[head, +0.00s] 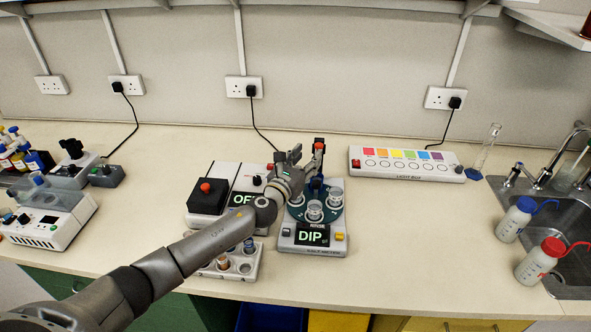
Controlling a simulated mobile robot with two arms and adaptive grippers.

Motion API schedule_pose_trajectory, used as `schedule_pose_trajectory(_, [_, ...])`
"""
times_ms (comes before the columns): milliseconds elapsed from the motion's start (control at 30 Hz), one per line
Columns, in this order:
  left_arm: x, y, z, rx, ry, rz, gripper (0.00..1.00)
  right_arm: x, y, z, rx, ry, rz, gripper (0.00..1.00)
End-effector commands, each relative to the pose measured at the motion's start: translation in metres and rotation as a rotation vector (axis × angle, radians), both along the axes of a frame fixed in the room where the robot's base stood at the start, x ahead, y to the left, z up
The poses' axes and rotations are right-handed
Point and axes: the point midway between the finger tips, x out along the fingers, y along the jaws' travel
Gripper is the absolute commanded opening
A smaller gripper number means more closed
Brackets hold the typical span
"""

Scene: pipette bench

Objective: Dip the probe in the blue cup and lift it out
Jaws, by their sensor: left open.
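My left gripper (303,160) is open at the back of the dip station (286,240), whose screen reads "DIP". Its fingers are close to a dark upright part with a red top (319,143); I cannot tell whether they touch it. This part may carry the probe, but the probe itself is not clear. A dark blue round turntable (325,220) on the station holds several clear cups, one at the front (314,211). A dark blue shape (316,186) stands behind them; I cannot tell whether it is the blue cup. My right gripper is out of view.
A white rack (240,273) with several small vessels sits partly behind my left arm. A box with a red knob (206,196) stands left of the station. A light box (405,164) is at the back right, and two wash bottles (516,219) (540,260) stand by the sink.

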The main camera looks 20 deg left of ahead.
Motion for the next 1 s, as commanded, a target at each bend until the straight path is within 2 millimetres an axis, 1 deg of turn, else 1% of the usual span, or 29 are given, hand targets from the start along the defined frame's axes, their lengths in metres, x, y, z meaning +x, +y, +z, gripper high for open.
schedule_pose_trajectory(33, [-0.010, 0.001, -0.002, 0.002, 0.003, -0.001, 0.43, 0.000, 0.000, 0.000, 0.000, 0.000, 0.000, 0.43])
schedule_pose_trajectory(200, [-0.036, 0.004, 0.000, 0.001, 0.001, -0.002, 0.43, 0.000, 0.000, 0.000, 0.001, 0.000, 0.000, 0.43])
schedule_pose_trajectory(400, [-0.056, 0.008, 0.000, 0.000, 0.000, 0.001, 0.43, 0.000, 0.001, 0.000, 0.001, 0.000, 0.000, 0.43])
schedule_pose_trajectory(600, [-0.062, 0.009, 0.000, -0.001, -0.001, 0.003, 0.43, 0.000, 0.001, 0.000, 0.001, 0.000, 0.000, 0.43])
schedule_pose_trajectory(1000, [-0.062, 0.008, 0.001, 0.000, -0.001, 0.002, 0.43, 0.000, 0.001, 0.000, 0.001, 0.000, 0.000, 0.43])
